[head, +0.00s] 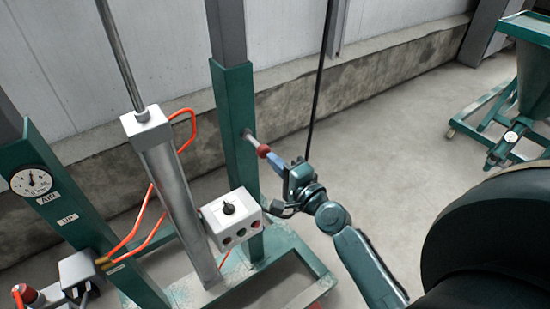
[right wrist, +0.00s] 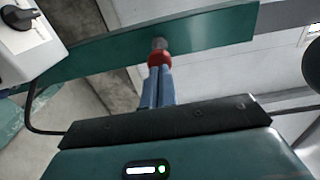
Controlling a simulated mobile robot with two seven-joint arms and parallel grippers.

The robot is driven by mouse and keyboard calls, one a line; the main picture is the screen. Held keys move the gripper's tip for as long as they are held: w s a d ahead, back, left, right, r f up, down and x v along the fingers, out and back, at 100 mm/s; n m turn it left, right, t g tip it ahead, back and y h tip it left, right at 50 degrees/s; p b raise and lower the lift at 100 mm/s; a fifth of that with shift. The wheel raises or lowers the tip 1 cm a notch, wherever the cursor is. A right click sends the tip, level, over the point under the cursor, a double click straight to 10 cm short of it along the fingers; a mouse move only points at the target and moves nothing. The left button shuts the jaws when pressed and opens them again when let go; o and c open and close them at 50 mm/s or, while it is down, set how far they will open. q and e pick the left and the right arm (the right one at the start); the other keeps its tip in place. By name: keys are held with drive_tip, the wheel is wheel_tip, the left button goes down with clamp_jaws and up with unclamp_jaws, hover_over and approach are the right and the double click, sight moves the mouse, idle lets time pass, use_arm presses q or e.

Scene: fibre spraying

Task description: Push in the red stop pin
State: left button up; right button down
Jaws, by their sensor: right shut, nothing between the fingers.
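The red stop pin (head: 263,150) sticks out of the right side of the green post (head: 236,125) in the head view. A length of its bare metal shaft shows between the red knob and the post. In the right wrist view the red knob (right wrist: 159,59) sits straight ahead of the fingertips, with the grey shaft behind it. My right gripper (head: 270,156) has its blue fingers closed together, with nothing between them. Its fingertips (right wrist: 159,69) are at the outer end of the knob and seem to touch it. My left gripper is not in view.
A white control box (head: 232,217) with a black knob and coloured buttons is left of my right arm. A black cable (head: 318,90) hangs behind the gripper. A silver cylinder (head: 175,200) and a gauge (head: 31,181) stand further left. Open floor (head: 400,150) lies to the right.

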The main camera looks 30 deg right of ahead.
sight(263, 150)
drive_tip(key=shift+w, duration=0.3)
drive_tip(key=w, duration=0.5)
drive_tip(key=shift+a+r, duration=0.1)
drive_tip(key=shift+a, duration=0.25)
drive_tip(key=shift+s, duration=0.1)
drive_tip(key=shift+r, duration=0.1)
